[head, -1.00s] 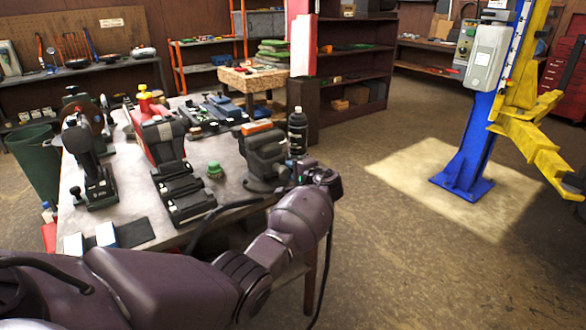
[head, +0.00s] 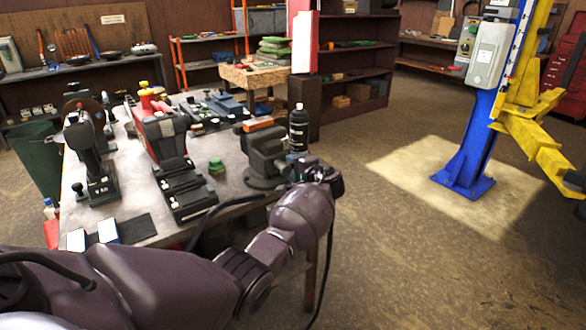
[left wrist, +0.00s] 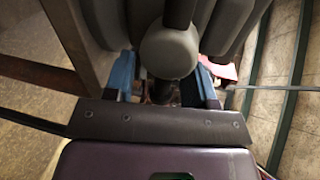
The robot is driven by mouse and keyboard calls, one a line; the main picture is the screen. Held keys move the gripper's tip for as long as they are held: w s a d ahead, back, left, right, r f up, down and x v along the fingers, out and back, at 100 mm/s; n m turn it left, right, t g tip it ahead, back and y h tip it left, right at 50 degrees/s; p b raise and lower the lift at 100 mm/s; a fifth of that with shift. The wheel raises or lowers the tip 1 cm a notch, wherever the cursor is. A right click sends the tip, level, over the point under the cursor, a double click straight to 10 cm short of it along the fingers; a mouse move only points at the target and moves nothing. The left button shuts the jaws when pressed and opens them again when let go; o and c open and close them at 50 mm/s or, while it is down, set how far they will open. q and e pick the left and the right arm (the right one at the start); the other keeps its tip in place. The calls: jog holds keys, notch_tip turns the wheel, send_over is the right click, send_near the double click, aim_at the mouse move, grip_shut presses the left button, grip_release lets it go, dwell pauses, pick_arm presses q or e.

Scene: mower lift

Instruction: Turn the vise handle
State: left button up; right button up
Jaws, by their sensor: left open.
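The grey bench vise (head: 264,158) stands at the right front corner of the workbench (head: 232,152) in the head view, with an orange-topped piece at its upper end. My left gripper (head: 298,170) is at the vise's right side, its fingers mostly hidden by my wrist. In the left wrist view the open left gripper (left wrist: 165,84) has one blue finger on each side of a dark shaft below the vise's round grey end (left wrist: 169,51). I cannot tell whether the fingers touch it. The vise handle is not clearly distinguishable. My right gripper is not in view.
A black bottle (head: 298,128) stands right behind the vise, close to my wrist. Power tools and a green knob-like item (head: 216,167) fill the bench to the left. Open floor (head: 400,245) lies to the right, before a blue and yellow lift post (head: 468,150).

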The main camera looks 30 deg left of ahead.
aim_at(288, 171)
pick_arm(q)
jog(key=v, duration=1)
jog(key=shift+s+d, duration=0.2)
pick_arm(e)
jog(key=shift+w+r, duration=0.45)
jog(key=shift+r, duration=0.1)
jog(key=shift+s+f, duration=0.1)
pick_arm(q)
jog(key=shift+o, duration=1.5)
jog(key=a+n+y+b, duration=0.1)
jog(key=a+n, duration=0.1)
jog(key=a, duration=0.1)
jog(key=w+a+f+n+b, duration=0.1)
jog(key=a+n+b, duration=0.1)
jog(key=a, duration=0.2)
jog(key=a+n+y+b, duration=0.1)
jog(key=a+n+b, duration=0.1)
jog(key=a+n, duration=0.1)
jog(key=shift+w+a+f+g+y, duration=0.25)
jog(key=shift+a+f+g+y, duration=0.05)
jog(key=shift+a, duration=0.2)
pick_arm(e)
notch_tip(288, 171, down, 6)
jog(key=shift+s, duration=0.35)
